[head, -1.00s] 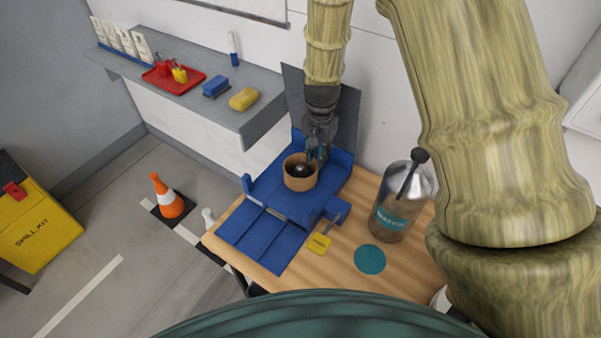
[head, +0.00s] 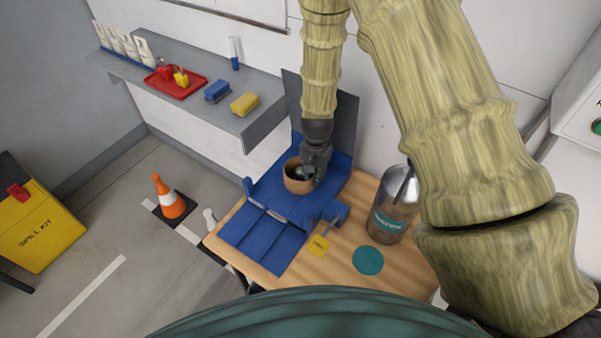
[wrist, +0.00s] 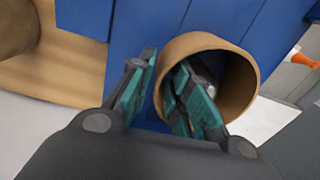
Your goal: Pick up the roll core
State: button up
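The roll core is a short brown cardboard tube (head: 297,178) on the blue holder (head: 270,196) on the wooden table. It also shows in the wrist view (wrist: 235,78), with its open end towards the camera. My gripper (head: 312,172) is at the core's right rim in the head view. In the wrist view my gripper (wrist: 158,92) has its teal finger pads apart. One finger is inside the core's opening and the other is outside, so the wall lies between them. A gap shows between the outer finger and the wall.
A water bottle (head: 391,212) stands on the table to the right, near a teal disc (head: 368,260) and a yellow tag (head: 318,245). A grey shelf (head: 195,95) with a red tray (head: 176,84) is behind left. An orange cone (head: 168,197) stands on the floor.

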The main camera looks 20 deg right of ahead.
jog(key=shift+f, duration=0.6)
grip_shut()
jog(key=shift+r, duration=0.1)
